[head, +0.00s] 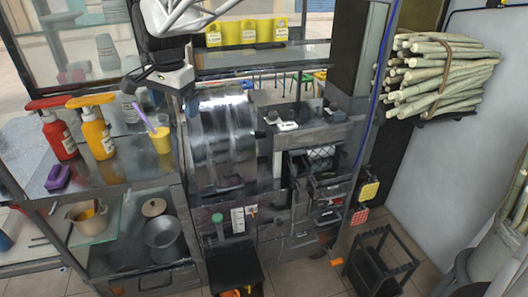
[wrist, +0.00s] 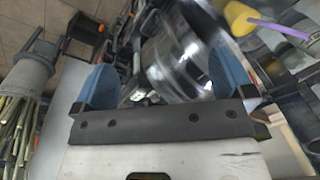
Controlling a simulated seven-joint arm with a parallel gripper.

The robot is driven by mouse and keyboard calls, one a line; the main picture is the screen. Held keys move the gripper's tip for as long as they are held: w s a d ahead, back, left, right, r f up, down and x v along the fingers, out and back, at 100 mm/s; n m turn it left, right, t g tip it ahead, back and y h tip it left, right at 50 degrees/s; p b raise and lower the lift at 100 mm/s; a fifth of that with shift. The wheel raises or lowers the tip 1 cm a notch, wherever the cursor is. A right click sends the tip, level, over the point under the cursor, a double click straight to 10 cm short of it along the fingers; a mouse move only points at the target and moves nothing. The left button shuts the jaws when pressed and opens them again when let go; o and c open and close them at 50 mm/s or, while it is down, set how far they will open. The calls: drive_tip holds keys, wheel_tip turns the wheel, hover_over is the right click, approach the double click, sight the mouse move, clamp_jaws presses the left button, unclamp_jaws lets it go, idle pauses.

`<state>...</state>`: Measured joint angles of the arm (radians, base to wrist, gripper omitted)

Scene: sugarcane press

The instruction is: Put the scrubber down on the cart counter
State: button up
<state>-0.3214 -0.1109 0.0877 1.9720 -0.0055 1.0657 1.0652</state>
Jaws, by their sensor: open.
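A small purple block (head: 58,177), which looks like the scrubber, lies on the left part of the steel cart counter (head: 110,174) in the head view. It is in front of the red bottle and apart from it. The wrist view does not show it. My gripper (wrist: 162,78) has its two blue fingers spread wide in the wrist view, with nothing held between them. In the head view my arm's end hangs at the top, above the back of the counter and left of the metal drum; the fingers are not clearly seen there.
Red (head: 60,135) and yellow (head: 98,133) pump bottles and a yellow cup (head: 161,140) with a purple stick stand on the counter. The shiny drum (head: 222,140) stands right of it. Yellow (head: 369,191) and red (head: 360,216) pads hang at the right. The counter's front middle is clear.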

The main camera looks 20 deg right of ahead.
drive_tip(key=s+d+f+n, duration=0.2)
drive_tip(key=s+d, duration=0.4)
drive_tip(key=s, duration=0.4)
drive_tip(key=s+d+f+n, duration=0.3)
drive_tip(key=s+d+f, duration=0.1)
drive_tip(key=s+d, duration=0.3)
drive_tip(key=s+d+f+n+t, duration=0.1)
drive_tip(key=s+d+f+n, duration=0.2)
drive_tip(key=s+d, duration=0.4)
drive_tip(key=s+f, duration=0.1)
drive_tip(key=s, duration=0.4)
drive_tip(key=shift+s+h, duration=0.3)
drive_tip(key=shift+s, duration=0.05)
